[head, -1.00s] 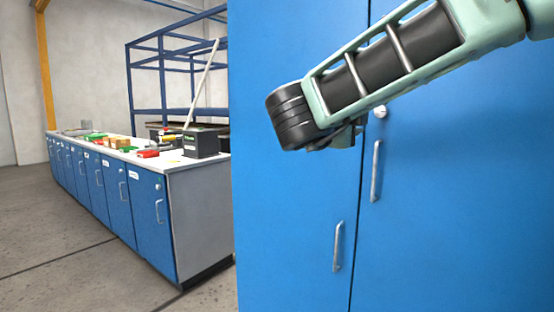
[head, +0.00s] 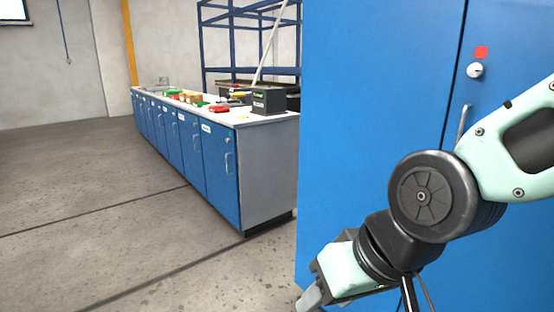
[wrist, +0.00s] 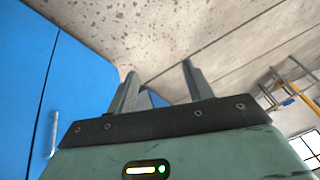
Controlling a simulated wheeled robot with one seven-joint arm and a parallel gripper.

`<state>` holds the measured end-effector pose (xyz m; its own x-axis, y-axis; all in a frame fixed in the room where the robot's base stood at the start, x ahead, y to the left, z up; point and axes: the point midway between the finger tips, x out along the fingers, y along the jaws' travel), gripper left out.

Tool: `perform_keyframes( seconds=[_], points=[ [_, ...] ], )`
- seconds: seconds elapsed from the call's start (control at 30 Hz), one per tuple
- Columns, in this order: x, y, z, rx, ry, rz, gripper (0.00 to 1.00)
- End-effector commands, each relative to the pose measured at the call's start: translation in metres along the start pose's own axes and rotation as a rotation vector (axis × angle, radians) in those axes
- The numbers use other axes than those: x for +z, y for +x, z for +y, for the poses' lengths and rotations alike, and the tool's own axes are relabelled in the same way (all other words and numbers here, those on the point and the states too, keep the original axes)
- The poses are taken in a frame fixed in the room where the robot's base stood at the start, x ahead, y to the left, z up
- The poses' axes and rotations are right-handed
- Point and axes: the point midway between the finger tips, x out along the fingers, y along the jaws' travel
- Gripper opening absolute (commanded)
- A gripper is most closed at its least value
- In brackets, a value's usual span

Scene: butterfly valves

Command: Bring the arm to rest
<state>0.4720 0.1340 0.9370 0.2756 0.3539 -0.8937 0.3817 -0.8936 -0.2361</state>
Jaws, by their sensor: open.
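My arm (head: 433,196) is bent in front of a tall blue cabinet at the right of the head view. My gripper (head: 309,298) points down to the lower left, beside the cabinet's left edge, partly cut off by the bottom of the frame. In the wrist view my gripper (wrist: 158,76) shows two grey fingers standing apart with nothing between them. No butterfly valve shows in either view.
The tall blue cabinet (head: 375,90) stands close behind the arm; it also shows in the wrist view (wrist: 75,75). A long workbench (head: 266,165) with blue doors and loose items stands at the back. The grey floor (head: 150,235) at the left is clear.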

Motion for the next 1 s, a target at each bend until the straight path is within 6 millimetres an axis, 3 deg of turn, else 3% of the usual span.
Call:
perform_keyframes(
  seconds=[0.1, 0.27, 0.3, 0.7, 0.83, 1.0],
  points=[
    [0.054, -0.001, 0.016, 0.06, -0.147, -0.192, 0.51],
    [0.113, -0.016, 0.045, 0.147, -0.323, -0.429, 0.51],
    [0.101, -0.031, 0.038, 0.14, -0.312, -0.412, 0.51],
    [0.067, -0.107, 0.017, 0.137, -0.302, -0.406, 0.51],
    [0.061, -0.121, 0.013, 0.137, -0.301, -0.406, 0.51],
    [0.06, -0.124, 0.013, 0.137, -0.3, -0.405, 0.51]
  ],
)
